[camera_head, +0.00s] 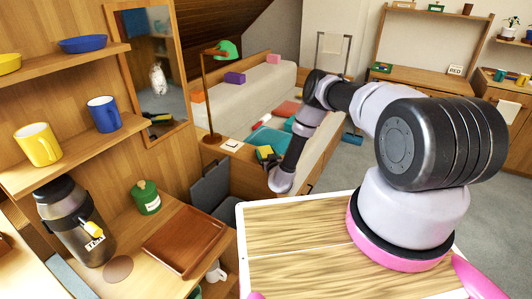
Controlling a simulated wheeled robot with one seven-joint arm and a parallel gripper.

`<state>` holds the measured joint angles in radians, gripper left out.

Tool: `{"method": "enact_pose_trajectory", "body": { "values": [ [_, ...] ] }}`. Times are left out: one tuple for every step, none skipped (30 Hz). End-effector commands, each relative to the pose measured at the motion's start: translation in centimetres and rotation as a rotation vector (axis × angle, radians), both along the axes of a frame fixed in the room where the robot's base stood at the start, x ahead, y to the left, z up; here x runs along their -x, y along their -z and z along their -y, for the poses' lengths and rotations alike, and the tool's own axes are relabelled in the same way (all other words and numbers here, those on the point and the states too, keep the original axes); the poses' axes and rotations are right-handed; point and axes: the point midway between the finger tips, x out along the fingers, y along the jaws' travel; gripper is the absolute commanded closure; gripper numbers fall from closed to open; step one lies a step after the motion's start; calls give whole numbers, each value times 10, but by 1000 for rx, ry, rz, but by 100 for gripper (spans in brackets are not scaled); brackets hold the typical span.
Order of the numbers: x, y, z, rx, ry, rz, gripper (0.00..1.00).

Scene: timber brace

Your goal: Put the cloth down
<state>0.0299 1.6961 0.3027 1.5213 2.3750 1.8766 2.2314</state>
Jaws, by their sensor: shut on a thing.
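My arm reaches over the far side of the wooden board and bends down to its pale wrist beside the bench. My gripper (267,157) looks like the small dark part just past the wrist, above the wooden ledge. It is shut on a small yellow piece (265,150), which appears to be the cloth. The fingers are too small to make out clearly. Teal fabric (270,138) lies just behind it on the bench. I cannot tell whether the yellow piece touches the teal fabric.
A copper-coloured lamp with a green shade (226,49) stands left of the gripper, near a white card (232,145). A pale sofa or bed (235,100) carries several coloured blocks. A brown tray (185,246), a dark flask (75,222) and a green jar (145,197) stand at left.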

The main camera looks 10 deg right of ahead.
Motion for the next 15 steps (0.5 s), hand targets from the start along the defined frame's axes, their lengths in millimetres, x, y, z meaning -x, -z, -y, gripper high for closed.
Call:
{"method": "enact_pose_trajectory", "body": {
  "values": [
    [0, 1, 1, 0, 1, 0, 8],
    [0, 1, 0, 0, 1, 0, 0],
    [0, 1, 0, 0, 1, 0, 0],
    [0, 1, 0, 0, 1, 0, 0],
    [0, 1, 0, 0, 1, 0, 0],
    [0, 1, 0, 0, 0, 0, 0],
    [0, 1, 0, 0, 0, 0, 0],
    [0, 1, 0, 0, 0, 0, 0],
    [0, 0, 0, 0, 0, 0, 0],
    [0, -1, 0, 1, 0, 0, 0],
    [0, -2, 0, 1, -1, 0, 0],
    [2, -2, 0, 1, -1, -1, 0],
    [6, -2, 1, 0, 1, -2, 0],
    [9, -2, 2, 0, 1, -2, 0],
    [16, -2, 3, -2, 1, -3, 0]
  ]
}}
